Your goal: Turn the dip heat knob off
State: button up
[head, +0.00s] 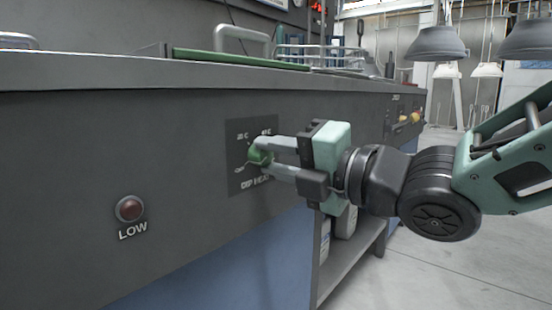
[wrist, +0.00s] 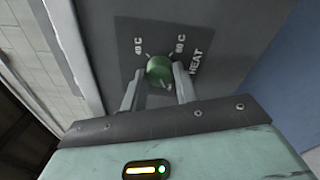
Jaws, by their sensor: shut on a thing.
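The dip heat knob (head: 259,156) is a small green round knob on a dark label plate (head: 236,183) on the front of the grey bench. The plate reads "DIP HEAT", with temperature marks above the knob. My gripper (head: 266,157) comes from the right and is shut on the knob, one finger above it and one below. In the wrist view the knob (wrist: 159,70) sits between the two fingertips (wrist: 156,78), with "HEAT" and two temperature marks readable around it. The knob's pointer is hard to make out.
A red lamp (head: 130,209) marked "LOW" sits on the panel to the left. The worktop edge (head: 110,73) runs above the panel. A shelf with containers (head: 345,222) lies below my gripper. More knobs (head: 410,118) show farther along. Grey hoods (head: 436,44) hang at the back right.

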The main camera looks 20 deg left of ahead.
jog(key=o, duration=1)
jog(key=shift+c, duration=0.2)
jog(key=p+v, duration=0.3)
jog(key=v, duration=1.4)
jog(key=shift+d, duration=0.2)
jog(key=shift+s, duration=0.15)
